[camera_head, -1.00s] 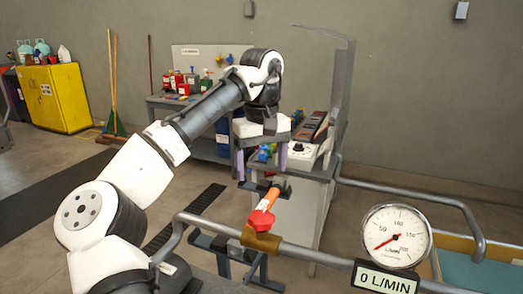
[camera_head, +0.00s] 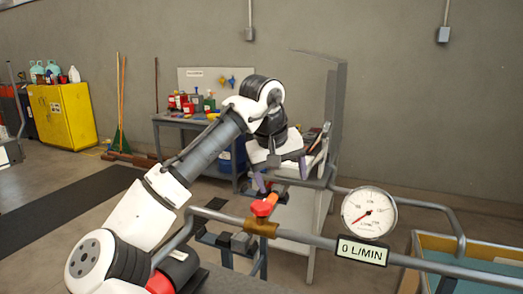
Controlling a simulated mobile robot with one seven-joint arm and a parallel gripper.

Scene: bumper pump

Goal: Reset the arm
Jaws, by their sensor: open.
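My arm reaches up from the lower left and bends down at the wrist. My gripper (camera_head: 281,176) hangs at its end, open, with purple fingers spread apart and nothing seen between them. Just below and in front of it is a red-orange valve handle (camera_head: 264,207) on a brass fitting (camera_head: 261,227) of a grey pipe. The fingers look close to the handle's far end; I cannot tell whether they touch it. A round white gauge (camera_head: 369,213) stands on the pipe to the right, above a display (camera_head: 362,252) reading 0 L/MIN.
A grey pipe rail (camera_head: 320,241) crosses in front of my arm. A workbench (camera_head: 172,120) with bottles stands behind, beside a tall grey panel (camera_head: 336,110). A yellow cabinet (camera_head: 62,117) and brooms (camera_head: 120,105) are at the back left. A teal-lined bin (camera_head: 455,262) is at lower right.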

